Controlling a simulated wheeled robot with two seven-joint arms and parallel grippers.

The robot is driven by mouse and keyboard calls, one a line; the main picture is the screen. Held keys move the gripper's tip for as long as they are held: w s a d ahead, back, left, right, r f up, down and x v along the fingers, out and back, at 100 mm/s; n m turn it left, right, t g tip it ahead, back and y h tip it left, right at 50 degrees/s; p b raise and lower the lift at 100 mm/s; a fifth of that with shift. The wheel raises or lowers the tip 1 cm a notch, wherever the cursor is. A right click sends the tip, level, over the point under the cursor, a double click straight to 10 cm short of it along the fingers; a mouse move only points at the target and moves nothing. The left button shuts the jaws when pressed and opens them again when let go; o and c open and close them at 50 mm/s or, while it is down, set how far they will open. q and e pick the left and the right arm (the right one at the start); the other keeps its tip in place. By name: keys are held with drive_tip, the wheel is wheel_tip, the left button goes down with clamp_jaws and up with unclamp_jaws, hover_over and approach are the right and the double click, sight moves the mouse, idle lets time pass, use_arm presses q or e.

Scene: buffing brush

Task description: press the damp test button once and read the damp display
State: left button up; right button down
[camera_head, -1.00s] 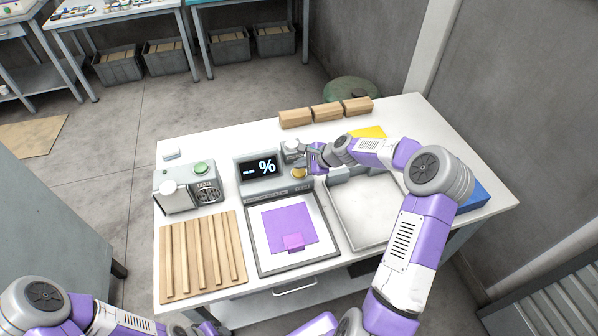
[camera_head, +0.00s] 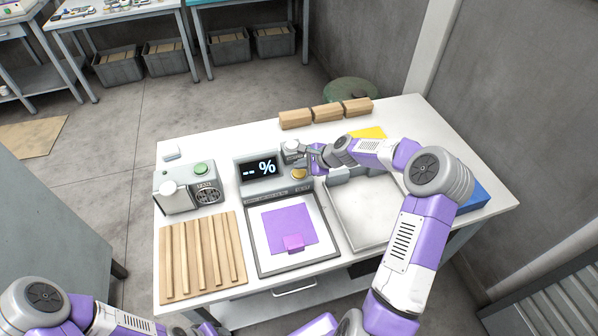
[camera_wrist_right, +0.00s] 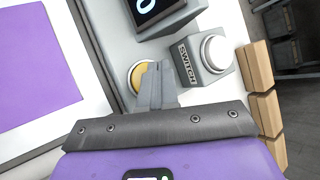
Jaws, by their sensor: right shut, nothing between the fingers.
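The damp display (camera_head: 259,167) is a dark screen on a grey unit and reads "-- %". A round yellow button (camera_head: 298,174) sits at the unit's right end; it also shows in the right wrist view (camera_wrist_right: 139,76). Which label it carries is not readable. My right gripper (camera_head: 306,166) is shut and empty beside this button. In the right wrist view its fingertips (camera_wrist_right: 156,72) overlap the button's edge; I cannot tell whether they touch it. My left arm enters at the lower left, with its gripper out of view.
A box marked SWITCH with a white knob (camera_wrist_right: 214,53) stands close beside the fingers. A grey unit with a green button (camera_head: 201,168) stands left. Wooden blocks (camera_head: 326,112) lie behind. A framed purple sheet (camera_head: 288,226) and an empty tray (camera_head: 368,212) lie in front.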

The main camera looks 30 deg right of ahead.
sight(301, 173)
idle(0.7)
drive_tip(key=shift+f+b, duration=0.3)
drive_tip(key=shift+f, duration=0.15)
drive_tip(key=shift+f+b, duration=0.4)
drive_tip(key=shift+f, duration=0.15)
idle(0.5)
idle(0.3)
drive_tip(key=shift+r+p, duration=0.75)
drive_tip(key=shift+r, duration=0.25)
drive_tip(key=shift+r+p, duration=1.85)
drive_tip(key=shift+r, duration=0.7)
drive_tip(key=shift+f, duration=0.1)
